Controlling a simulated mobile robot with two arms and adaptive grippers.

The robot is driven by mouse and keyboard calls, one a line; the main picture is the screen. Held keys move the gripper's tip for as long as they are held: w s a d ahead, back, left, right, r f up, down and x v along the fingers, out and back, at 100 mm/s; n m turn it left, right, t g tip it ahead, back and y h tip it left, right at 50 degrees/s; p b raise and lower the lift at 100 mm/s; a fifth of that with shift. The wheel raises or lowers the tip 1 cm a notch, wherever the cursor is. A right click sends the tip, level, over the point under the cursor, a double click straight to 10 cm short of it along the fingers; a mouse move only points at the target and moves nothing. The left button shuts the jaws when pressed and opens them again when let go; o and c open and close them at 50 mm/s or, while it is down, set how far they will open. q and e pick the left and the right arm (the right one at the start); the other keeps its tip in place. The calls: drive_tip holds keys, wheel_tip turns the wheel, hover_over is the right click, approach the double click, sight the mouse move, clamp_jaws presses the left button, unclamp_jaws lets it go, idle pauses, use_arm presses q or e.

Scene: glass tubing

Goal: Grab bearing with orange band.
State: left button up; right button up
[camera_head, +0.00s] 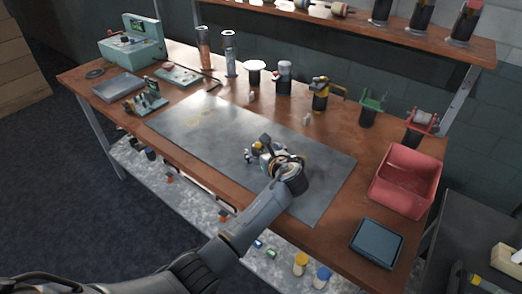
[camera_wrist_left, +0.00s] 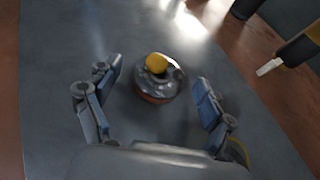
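A round metal bearing (camera_wrist_left: 153,92) with an orange band around its lower side and a yellow knob on top (camera_wrist_left: 157,63) sits on the grey mat (camera_wrist_left: 60,120) in the left wrist view. My left gripper (camera_head: 262,152) is over the middle of the mat in the head view. In the left wrist view its two blue-padded fingers are spread wide, one on each side of the bearing, with gaps between pads and bearing. In the head view the gripper largely covers the bearing. My right gripper is not in view.
A red bin (camera_head: 408,181) and a dark blue tray (camera_head: 377,243) stand at the bench's right end. Several jars and tools line the back, including a black and yellow one (camera_head: 320,95). The mat's left half (camera_head: 190,125) is clear.

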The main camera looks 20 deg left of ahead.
use_arm(q)
drive_tip(key=c, duration=1.2)
drive_tip(key=shift+c, duration=0.2)
